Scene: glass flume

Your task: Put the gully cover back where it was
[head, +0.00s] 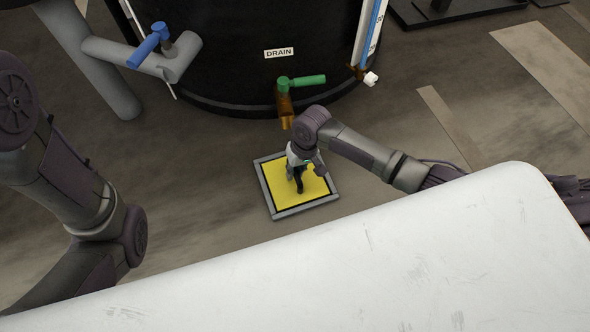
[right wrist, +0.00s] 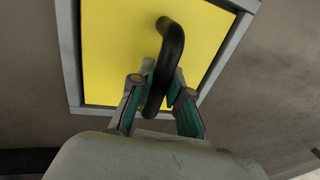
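The gully cover (head: 279,192) is a yellow square plate with a black arched handle (head: 298,184). It lies within a grey square frame (head: 306,207) on the floor, with a thin dark line along its edges. I cannot tell if it sits fully flush. In the right wrist view the yellow plate (right wrist: 112,45) fills most of the frame (right wrist: 70,60). My right gripper (head: 304,172) is above the cover. In the wrist view its fingers (right wrist: 162,88) close in on both sides of the handle (right wrist: 171,45). My left arm shows at the left, but its gripper is out of view.
A black tank (head: 225,50) labelled DRAIN stands just behind the frame. A brass valve with a green lever (head: 302,81) juts toward my right wrist. A grey pipe with a blue lever (head: 150,45) is at upper left. Floor (head: 200,175) left of the frame is clear.

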